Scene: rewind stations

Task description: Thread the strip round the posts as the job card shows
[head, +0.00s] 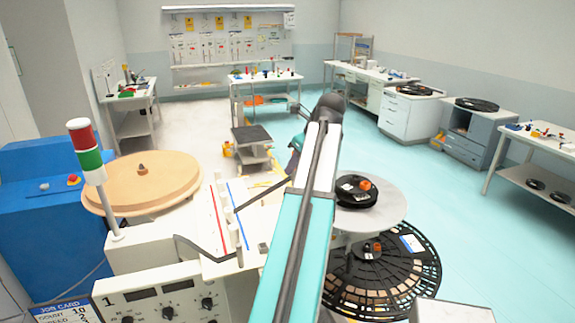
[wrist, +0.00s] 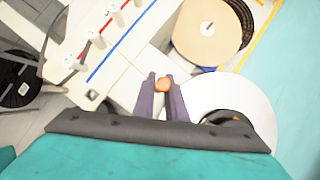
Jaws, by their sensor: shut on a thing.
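My gripper (wrist: 164,84) is shut on a round orange piece (wrist: 165,83), beside the white deck and above the edge of a pale round plate. In the head view my arm hides most of the gripper. Several white posts (wrist: 98,40) stand on the deck beside a red line and a blue line; they also show in the head view (head: 233,236). A dark strip (head: 205,251) runs at the deck's left side, and another dark length (head: 262,194) slants up right toward my arm. I cannot tell whether it joins the orange piece. The job card (head: 62,312) is mostly cut off.
A wooden disc (head: 150,180) lies left of the deck. A black reel with an orange part (head: 357,190) sits on the pale plate (head: 385,212) at right. A slotted black disc (head: 400,285) is below. A red-green signal light (head: 86,150) stands front left. Open floor lies to the right.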

